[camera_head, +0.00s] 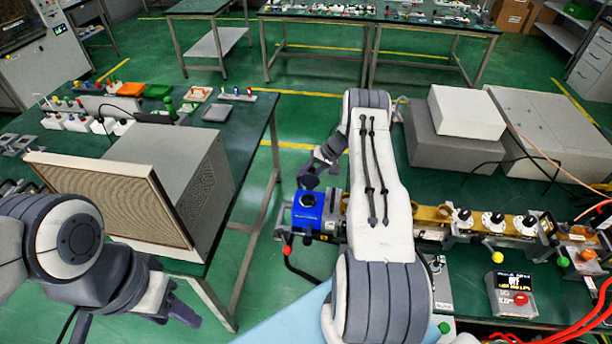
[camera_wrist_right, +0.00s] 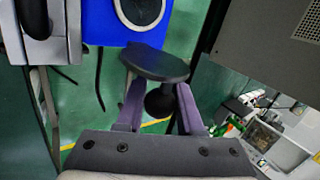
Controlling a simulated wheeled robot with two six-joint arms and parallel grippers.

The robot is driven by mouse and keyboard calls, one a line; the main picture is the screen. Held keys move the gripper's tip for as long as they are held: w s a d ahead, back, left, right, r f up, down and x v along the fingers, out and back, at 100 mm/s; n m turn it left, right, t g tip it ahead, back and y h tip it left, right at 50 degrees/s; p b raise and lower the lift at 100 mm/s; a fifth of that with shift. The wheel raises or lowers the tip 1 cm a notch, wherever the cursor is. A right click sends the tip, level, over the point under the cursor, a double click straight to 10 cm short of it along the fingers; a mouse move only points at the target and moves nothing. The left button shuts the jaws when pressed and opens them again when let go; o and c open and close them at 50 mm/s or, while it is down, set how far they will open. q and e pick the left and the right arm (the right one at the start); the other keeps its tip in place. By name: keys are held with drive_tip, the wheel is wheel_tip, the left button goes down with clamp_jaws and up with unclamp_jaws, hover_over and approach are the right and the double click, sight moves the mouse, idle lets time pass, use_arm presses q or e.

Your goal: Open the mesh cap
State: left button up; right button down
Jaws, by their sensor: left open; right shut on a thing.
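A blue block (camera_head: 308,222) with a round dark opening in a pale ring sits at the left end of the brass-coloured assembly. The right wrist view shows its blue top (camera_wrist_right: 98,30) and ring. My right gripper (camera_head: 312,176) is just behind the block. In the wrist view my right gripper (camera_wrist_right: 160,88) is shut on a black round cap (camera_wrist_right: 155,62), a flat disc with a darker stem below. The cap is beside the opening, not over it. I cannot make out mesh on it. My left gripper (camera_head: 182,312) is open and empty at the lower left.
A grey box with a beige grille (camera_head: 105,200) stands on the left table. Dials and knobs (camera_head: 493,218) line the assembly to the right. A meter with a red button (camera_head: 512,295) lies in front. Green floor separates the two tables.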

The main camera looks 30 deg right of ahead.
drive_tip(key=c, duration=0.5)
unclamp_jaws()
drive_tip(key=shift+c, duration=0.2)
drive_tip(key=b, duration=0.4)
approach(314, 167)
drive_tip(key=x, duration=0.4)
